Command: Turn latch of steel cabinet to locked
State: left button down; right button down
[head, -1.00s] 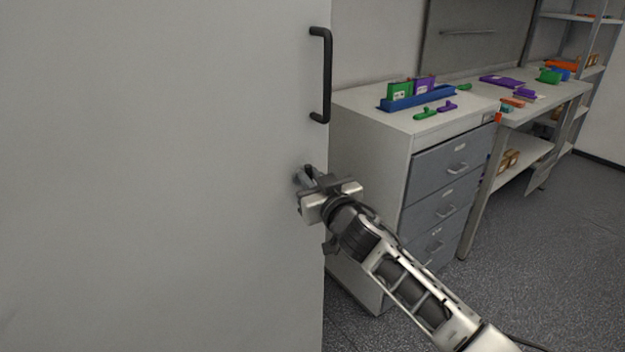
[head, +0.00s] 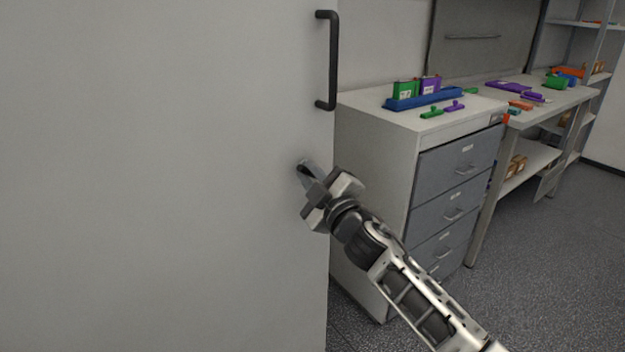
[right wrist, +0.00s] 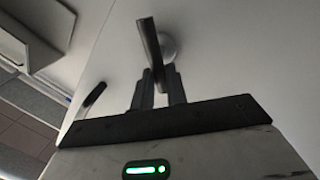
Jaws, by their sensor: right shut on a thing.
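The steel cabinet (head: 160,180) fills the left of the head view with a plain, pale front. Its latch, a dark bar on a round base, shows in the right wrist view (right wrist: 148,38); in the head view my gripper mostly hides it. My right gripper (head: 312,182) is at the cabinet front, below the black handle (head: 333,60) and near the right edge. In the right wrist view its two fingers (right wrist: 159,88) are shut on the lower end of the latch bar. The bar's upper end sticks out beyond them. My left gripper is out of view.
A drawer unit (head: 370,190) stands right of the cabinet, with a blue tray (head: 425,99) and small green and purple pieces on top. A workbench (head: 560,102) and shelves lie farther back. The floor (head: 560,270) at right is clear.

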jog(key=shift+f+n+g+y+b, duration=0.2)
jog(key=shift+n+y+b, duration=0.2)
jog(key=shift+n, duration=1.05)
jog(key=shift+f+n+g+y+b, duration=0.15)
jog(key=shift+f+n+y+b, duration=0.15)
jog(key=shift+n, duration=1.1)
jog(key=shift+f+n+g+y+b, duration=0.15)
jog(key=shift+n+y+b, duration=0.3)
jog(key=shift+n, duration=1)
jog(key=c, duration=1.4)
grip_release()
jog(key=v, duration=1.6)
jog(key=shift+b, duration=0.3)
